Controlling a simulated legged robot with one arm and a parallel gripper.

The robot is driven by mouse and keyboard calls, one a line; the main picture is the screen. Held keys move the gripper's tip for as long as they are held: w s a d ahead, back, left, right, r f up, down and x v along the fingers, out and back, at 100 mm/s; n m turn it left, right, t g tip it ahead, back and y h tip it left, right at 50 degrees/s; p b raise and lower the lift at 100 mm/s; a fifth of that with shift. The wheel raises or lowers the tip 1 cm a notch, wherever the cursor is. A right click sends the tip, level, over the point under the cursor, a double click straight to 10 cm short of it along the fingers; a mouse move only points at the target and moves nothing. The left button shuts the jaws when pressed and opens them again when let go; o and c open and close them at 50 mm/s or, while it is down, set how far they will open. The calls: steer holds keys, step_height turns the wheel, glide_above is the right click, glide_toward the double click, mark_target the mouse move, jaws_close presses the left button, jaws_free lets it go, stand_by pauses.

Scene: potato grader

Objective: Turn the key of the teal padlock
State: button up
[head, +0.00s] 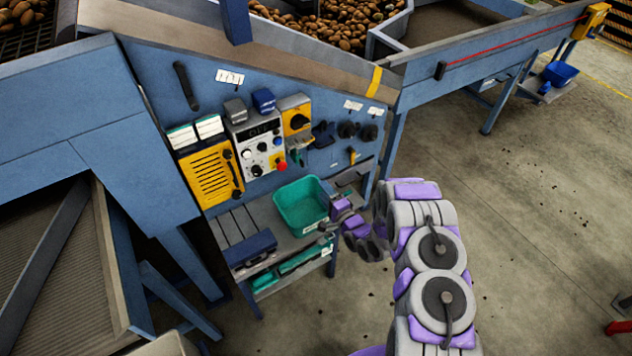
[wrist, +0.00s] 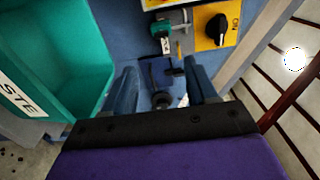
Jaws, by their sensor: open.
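In the wrist view a small teal body, which looks like the teal padlock (wrist: 160,29), hangs at a grey hasp beside a yellow switch plate. A thin yellowish piece shows just beside it; I cannot tell whether it is the key. In the head view the padlock is too small to make out surely below the yellow switch box (head: 295,115). My gripper (head: 335,217) is beside the teal bin, lower than the switch box. In the wrist view my gripper (wrist: 162,85) is open, with nothing held between its fingers. The padlock lies beyond the fingertips, apart from them.
The teal bin (head: 303,226) stands on the bench close to my gripper; its wall (wrist: 78,60) fills the left of the wrist view. A control box (head: 240,140) and a yellow panel (head: 208,175) are on the blue machine. Open concrete floor lies to the right.

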steer(key=shift+v, duration=2.1)
steer(key=w+d+r+n+g+h, duration=0.45)
steer(key=d+r+h, duration=0.2)
steer(key=d, duration=0.25)
steer(key=s+d+r+n+g+h+b, duration=0.1)
steer(key=s+d+r+n+g+h, duration=0.2)
steer(key=s+d+r, duration=0.65)
steer(key=s+a+r+n+g, duration=0.1)
steer(key=s+r, duration=0.4)
steer(key=s, duration=0.8)
steer(key=s+a+r+n+g, duration=0.1)
steer(key=s+a+r+g, duration=0.2)
steer(key=s, duration=1.1)
steer(key=s+a+r+n+g+b, duration=0.1)
steer(key=s+r+g, duration=0.4)
steer(key=s, duration=0.9)
steer(key=shift+a+r+n, duration=0.45)
steer(key=shift+a+r, duration=0.4)
steer(key=shift+a, duration=0.25)
